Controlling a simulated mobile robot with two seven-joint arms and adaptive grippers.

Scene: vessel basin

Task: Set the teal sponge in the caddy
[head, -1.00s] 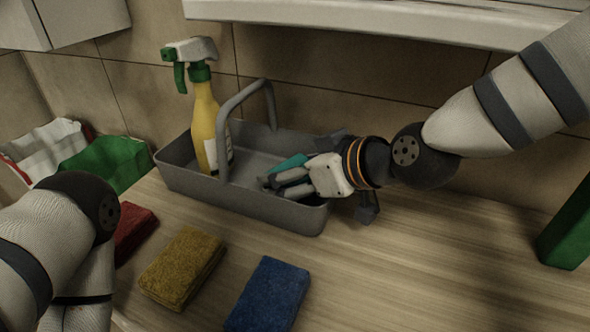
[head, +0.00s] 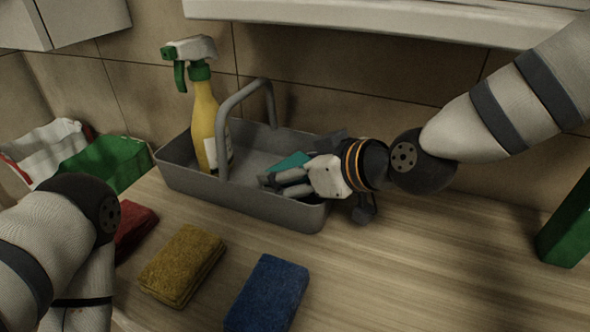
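The teal sponge (head: 291,160) is inside the right part of the grey caddy (head: 245,203). Only a piece of it shows behind my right gripper's fingers, and the rest is hidden. My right gripper (head: 270,182) reaches into the caddy from the right, its fingers low inside the walls beside the sponge. Whether the fingers still grip the sponge or are apart from it cannot be made out. My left arm is at the lower left, and its gripper is out of view.
A yellow spray bottle (head: 206,125) stands in the caddy's left part, beside the raised handle (head: 228,130). Red (head: 135,228), yellow (head: 182,264) and blue (head: 267,295) sponges lie in front. A green box (head: 105,163) is at left, another green object (head: 570,225) at right.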

